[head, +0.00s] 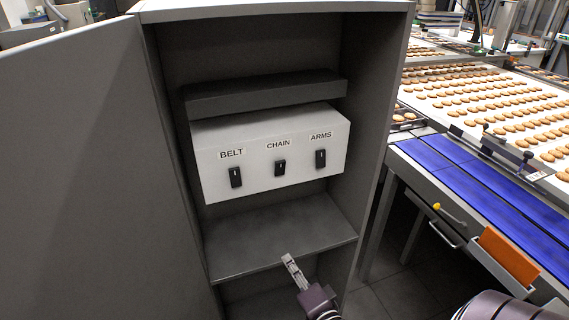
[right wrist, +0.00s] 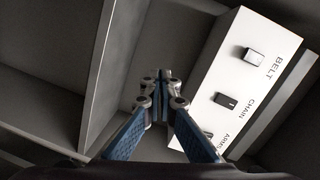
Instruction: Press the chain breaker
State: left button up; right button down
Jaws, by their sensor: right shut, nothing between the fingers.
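The chain breaker (head: 280,168) is a small black switch in the middle of a white panel (head: 215,190), under the word CHAIN. The belt breaker (head: 236,178) is to its left and the arms breaker (head: 321,159) to its right. My right gripper (head: 288,259) is shut and empty, below the panel and in front of the lower shelf, apart from the breakers. In the right wrist view its closed fingers (right wrist: 160,82) are beside the panel, with the chain breaker (right wrist: 225,100) to their right; the arms breaker is partly hidden by a finger. My left gripper is out of view.
The panel sits in an open grey cabinet, above a bare shelf (head: 270,235) and below a dark ledge (head: 265,92). The cabinet door (head: 75,170) stands open on the left. A blue conveyor (head: 480,190) and biscuit trays are on the right.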

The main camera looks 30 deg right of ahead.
aim_at(280, 164)
jog(key=d+r+m+t+h+p, duration=0.1)
jog(key=d+r+m+t+h, duration=0.1)
jog(key=r, duration=1.5)
jog(key=d+m+t, duration=0.1)
jog(key=m, duration=0.1)
jog(key=shift+s+d+m, duration=0.25)
jog(key=shift+s+m, duration=0.05)
jog(key=shift+s, duration=0.1)
jog(key=shift+r, duration=0.1)
jog(key=p+x, duration=0.4)
jog(key=x, duration=0.8)
jog(key=shift+w+d+r, duration=0.15)
jog(key=shift+w+r, duration=0.1)
jog(key=shift+w, duration=0.05)
jog(key=shift+w+d, duration=0.15)
jog(key=shift+w, duration=0.5)
jog(key=shift+w+r, duration=0.25)
jog(key=shift+w, duration=0.1)
jog(key=shift+p, duration=0.3)
